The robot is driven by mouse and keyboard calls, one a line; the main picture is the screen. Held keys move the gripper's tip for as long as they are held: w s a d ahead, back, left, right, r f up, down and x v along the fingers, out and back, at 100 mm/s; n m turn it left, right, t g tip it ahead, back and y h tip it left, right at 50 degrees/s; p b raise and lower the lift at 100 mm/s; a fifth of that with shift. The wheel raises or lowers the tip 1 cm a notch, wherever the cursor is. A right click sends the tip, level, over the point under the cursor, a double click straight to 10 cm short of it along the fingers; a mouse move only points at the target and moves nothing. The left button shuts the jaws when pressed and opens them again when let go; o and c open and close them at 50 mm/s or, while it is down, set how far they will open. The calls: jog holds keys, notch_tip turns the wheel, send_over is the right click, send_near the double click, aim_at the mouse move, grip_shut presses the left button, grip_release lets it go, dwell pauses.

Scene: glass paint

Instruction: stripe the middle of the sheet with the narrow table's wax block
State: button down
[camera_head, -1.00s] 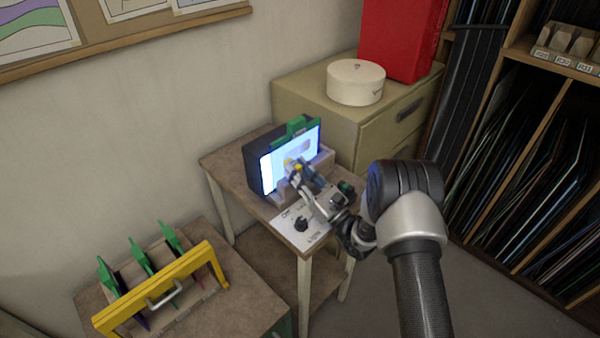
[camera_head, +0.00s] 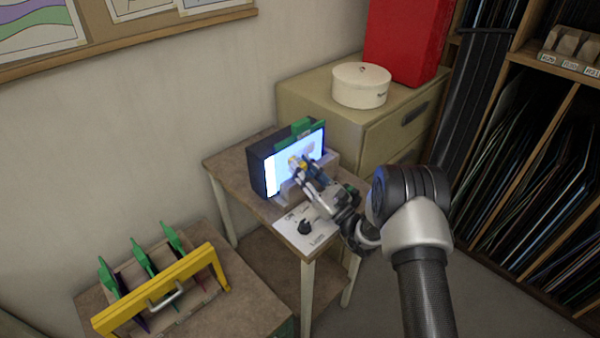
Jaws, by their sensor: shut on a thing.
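The sheet (camera_head: 283,172) stands nearly upright, brightly backlit, on the front of a dark light box (camera_head: 259,171) on the narrow table (camera_head: 232,158). A green clip or handle (camera_head: 297,131) sits at its top edge. A faint greyish patch shows on the sheet's middle, just above my gripper. My gripper (camera_head: 302,166) is in front of the sheet's lower middle, shut on a small block with a yellow part, taken to be the wax block (camera_head: 294,163). The block is small and partly covered by the fingers. I cannot tell whether it touches the sheet.
A white panel with a black knob (camera_head: 304,227) lies on the table's front. At lower left, a yellow-barred rack (camera_head: 162,288) holds several green-handled sheets. A cabinet (camera_head: 320,108) with a round white box (camera_head: 361,85) stands behind, and shelves (camera_head: 530,150) stand at right.

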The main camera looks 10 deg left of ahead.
jog(key=shift+w+d+b, duration=0.5)
jog(key=shift+w+d, duration=0.4)
jog(key=shift+w, duration=0.1)
jog(key=shift+w+d, duration=0.55)
jog(key=shift+w, duration=0.25)
jog(key=shift+w+d, duration=0.5)
jog(key=shift+w, duration=0.25)
jog(key=shift+a, duration=0.1)
jog(key=shift+s, duration=0.1)
jog(key=shift+s+a+r+p, duration=0.1)
jog(key=shift+s+a+p, duration=0.45)
jog(key=shift+s+a, duration=0.25)
jog(key=shift+s+a+p, duration=0.25)
jog(key=shift+s+a, duration=0.2)
jog(key=shift+s, duration=0.3)
jog(key=shift+s+a+p, duration=0.2)
jog(key=shift+s+a, duration=0.3)
jog(key=shift+s, duration=0.25)
jog(key=shift+s+a+p, duration=0.25)
jog(key=shift+s+a, duration=0.2)
jog(key=shift+s, duration=0.3)
jog(key=shift+s+d+p, duration=0.25)
jog(key=shift+s+d, duration=0.7)
jog(key=shift+d, duration=0.25)
jog(key=shift+s+d+p, duration=0.25)
jog(key=shift+s+d, duration=0.65)
jog(key=shift+d, duration=0.25)
